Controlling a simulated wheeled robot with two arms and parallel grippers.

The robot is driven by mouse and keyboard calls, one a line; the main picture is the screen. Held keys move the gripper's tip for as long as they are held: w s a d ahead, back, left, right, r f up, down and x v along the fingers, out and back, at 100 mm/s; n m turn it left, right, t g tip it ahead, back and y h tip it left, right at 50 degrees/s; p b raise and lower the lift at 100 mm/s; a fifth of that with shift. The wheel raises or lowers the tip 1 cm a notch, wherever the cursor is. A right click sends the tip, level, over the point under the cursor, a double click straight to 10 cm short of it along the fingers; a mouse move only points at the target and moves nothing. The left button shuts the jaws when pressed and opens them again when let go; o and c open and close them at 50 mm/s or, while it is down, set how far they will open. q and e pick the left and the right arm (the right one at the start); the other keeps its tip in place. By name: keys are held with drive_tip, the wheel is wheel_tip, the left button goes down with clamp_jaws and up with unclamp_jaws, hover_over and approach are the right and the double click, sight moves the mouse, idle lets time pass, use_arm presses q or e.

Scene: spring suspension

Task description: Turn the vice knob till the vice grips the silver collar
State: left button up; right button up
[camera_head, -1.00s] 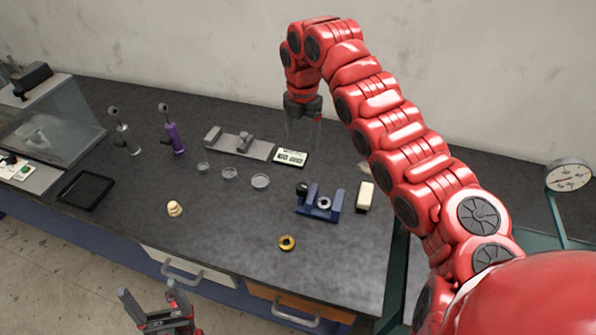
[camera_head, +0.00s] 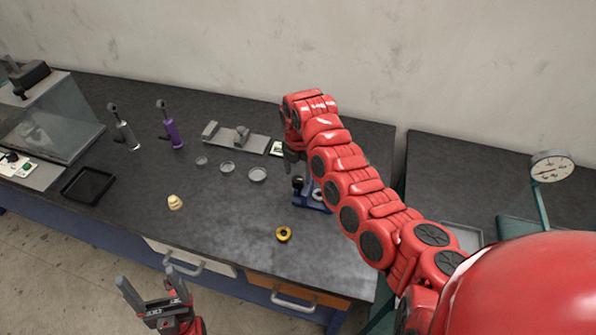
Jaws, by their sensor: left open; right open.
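The blue vice (camera_head: 308,204) stands on the dark bench, partly hidden behind my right arm. Its black knob (camera_head: 297,183) shows at its left end. The silver collar (camera_head: 318,195) sits in the vice, partly covered by my arm; whether the jaws touch it cannot be told. My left gripper (camera_head: 147,283) is open and empty in front of the bench, far from the vice.
A yellow ring (camera_head: 283,234) lies in front of the vice. Several shallow dishes (camera_head: 257,174), a grey fixture (camera_head: 240,138), a purple tool (camera_head: 171,130) and a black tray (camera_head: 88,185) are on the bench. A dial gauge (camera_head: 552,166) stands at right.

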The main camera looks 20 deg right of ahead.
drive_tip(key=shift+f, duration=0.75)
clamp_jaws()
